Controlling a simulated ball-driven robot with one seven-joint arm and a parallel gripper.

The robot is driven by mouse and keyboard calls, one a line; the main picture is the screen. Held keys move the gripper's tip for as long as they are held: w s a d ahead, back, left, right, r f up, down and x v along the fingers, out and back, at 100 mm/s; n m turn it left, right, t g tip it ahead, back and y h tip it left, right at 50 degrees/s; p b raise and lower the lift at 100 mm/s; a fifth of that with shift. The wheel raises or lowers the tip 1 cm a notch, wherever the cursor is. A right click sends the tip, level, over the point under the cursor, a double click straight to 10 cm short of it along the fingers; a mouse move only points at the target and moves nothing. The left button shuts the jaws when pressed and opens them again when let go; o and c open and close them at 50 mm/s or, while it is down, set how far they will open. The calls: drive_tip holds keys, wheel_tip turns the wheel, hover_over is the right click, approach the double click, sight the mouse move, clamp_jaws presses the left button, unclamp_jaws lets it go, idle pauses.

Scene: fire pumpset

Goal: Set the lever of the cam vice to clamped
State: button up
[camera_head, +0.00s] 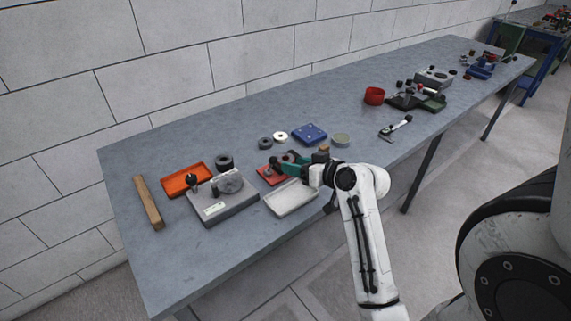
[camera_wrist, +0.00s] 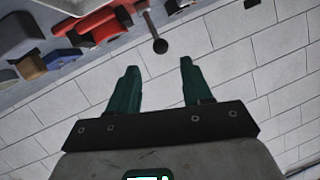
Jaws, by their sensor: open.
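My gripper (camera_head: 284,166) has green fingers and is over the near half of the bench, at a red device (camera_head: 267,176) that looks like the cam vice. In the wrist view the red body (camera_wrist: 95,22) is at the top left, with a dark lever ending in a black ball knob (camera_wrist: 160,46). The knob shows just beyond the gap between the spread fingertips (camera_wrist: 160,66). The fingers hold nothing. In the head view my gripper hides much of the red device, so the lever's setting cannot be read there.
A pale tray (camera_head: 291,198) lies in front of the red device. A grey plate fixture (camera_head: 217,209) with a disc and black knob is to its left. A blue block (camera_head: 310,133) and rings (camera_head: 265,143) lie behind. The bench (camera_head: 150,270) is clear at its near-left end.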

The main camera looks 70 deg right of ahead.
drive_tip(key=shift+s+a+r, duration=0.2)
drive_tip(key=shift+s+r, duration=0.05)
drive_tip(key=shift+s, duration=0.3)
